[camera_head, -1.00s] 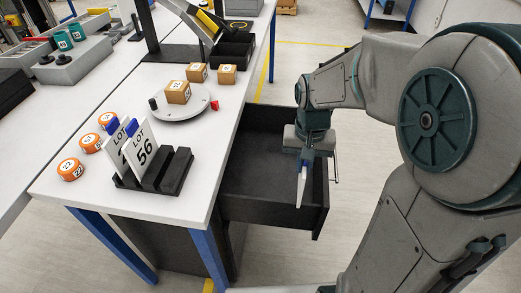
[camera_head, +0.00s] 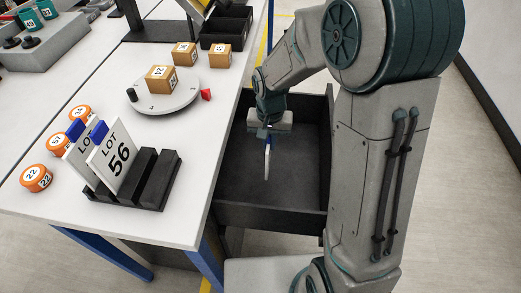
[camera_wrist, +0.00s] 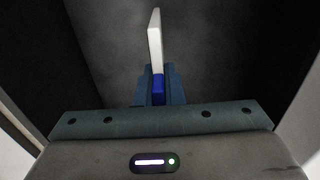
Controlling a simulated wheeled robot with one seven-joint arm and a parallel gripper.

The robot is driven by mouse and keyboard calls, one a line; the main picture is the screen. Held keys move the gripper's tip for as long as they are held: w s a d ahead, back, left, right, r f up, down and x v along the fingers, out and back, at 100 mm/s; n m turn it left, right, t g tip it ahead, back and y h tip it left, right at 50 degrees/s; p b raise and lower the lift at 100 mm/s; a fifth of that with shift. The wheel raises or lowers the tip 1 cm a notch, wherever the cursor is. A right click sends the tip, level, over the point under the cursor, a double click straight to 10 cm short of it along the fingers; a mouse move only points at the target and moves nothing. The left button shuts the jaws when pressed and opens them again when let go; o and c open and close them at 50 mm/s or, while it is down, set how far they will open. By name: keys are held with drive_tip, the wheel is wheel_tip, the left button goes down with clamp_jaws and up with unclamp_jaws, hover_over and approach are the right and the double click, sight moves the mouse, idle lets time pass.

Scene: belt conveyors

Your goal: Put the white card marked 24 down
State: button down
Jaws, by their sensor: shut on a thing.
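My gripper (camera_head: 268,136) is over the open dark drawer (camera_head: 270,213) under the table's right side. It is shut on a white card (camera_head: 267,162) that hangs edge-on below the fingers, inside the drawer's outline. In the wrist view the card (camera_wrist: 155,40) shows as a thin white edge, with a blue tab (camera_wrist: 158,88) between the fingertips (camera_wrist: 158,98). Its number cannot be read from this angle. I cannot tell whether its lower end touches the drawer floor.
A black slotted rack (camera_head: 153,180) on the table holds a card marked LOT 56 (camera_head: 115,163) and another behind it. Orange round pieces (camera_head: 36,178) lie to their left. A white turntable (camera_head: 172,100) carries a numbered box (camera_head: 161,79). The drawer looks otherwise empty.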

wheel_tip(320, 180, down, 6)
drive_tip(key=w+a, duration=0.1)
drive_tip(key=a, duration=0.1)
drive_tip(key=shift+w+r, duration=0.2)
drive_tip(key=shift+w, duration=0.1)
drive_tip(key=shift+f, duration=0.15)
drive_tip(key=c, duration=1.5)
unclamp_jaws()
drive_tip(key=shift+c, duration=0.2)
